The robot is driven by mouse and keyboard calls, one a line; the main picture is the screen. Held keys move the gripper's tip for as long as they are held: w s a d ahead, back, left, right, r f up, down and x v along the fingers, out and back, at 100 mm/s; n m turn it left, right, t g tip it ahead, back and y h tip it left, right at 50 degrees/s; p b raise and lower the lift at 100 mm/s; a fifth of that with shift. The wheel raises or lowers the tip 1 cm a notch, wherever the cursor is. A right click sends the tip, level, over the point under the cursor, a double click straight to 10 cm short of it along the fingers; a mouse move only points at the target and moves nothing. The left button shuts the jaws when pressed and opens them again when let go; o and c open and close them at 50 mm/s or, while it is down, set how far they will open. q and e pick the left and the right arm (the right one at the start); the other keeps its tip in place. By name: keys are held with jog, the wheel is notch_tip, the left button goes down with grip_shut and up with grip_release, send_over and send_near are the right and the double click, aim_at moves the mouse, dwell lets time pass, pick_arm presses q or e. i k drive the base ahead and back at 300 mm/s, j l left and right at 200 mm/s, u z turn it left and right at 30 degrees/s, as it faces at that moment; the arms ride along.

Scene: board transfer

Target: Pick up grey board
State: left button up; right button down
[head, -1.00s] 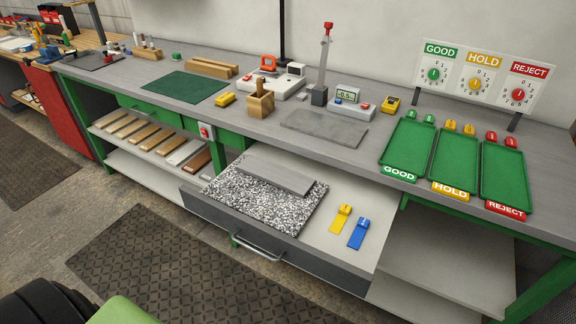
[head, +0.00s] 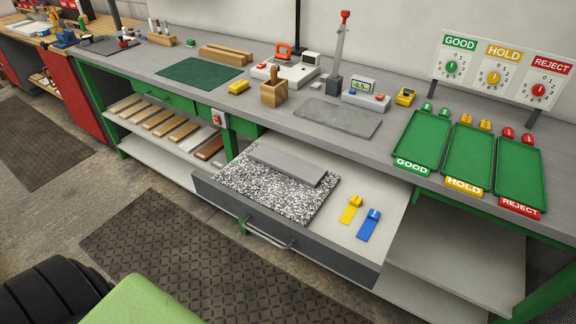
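A grey board (head: 286,163) lies on a black-and-white speckled mat (head: 250,188) inside the open drawer (head: 372,250) under the bench. The board lies along the back part of the mat. Another flat grey slab (head: 337,119) lies on the bench top, between the instruments and the front edge. Neither of my grippers shows in the head view.
A yellow clip (head: 350,211) and a blue clip (head: 368,226) lie in the drawer, right of the mat. Green GOOD (head: 424,135), HOLD (head: 468,150) and REJECT (head: 518,170) trays stand at the bench's right end. The drawer juts out over the floor.

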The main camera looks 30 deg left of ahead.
aim_at(311, 175)
jog(key=i+l+u, duration=0.15)
jog(key=u, duration=0.3)
jog(key=i+l+u, duration=0.15)
jog(key=u, duration=0.3)
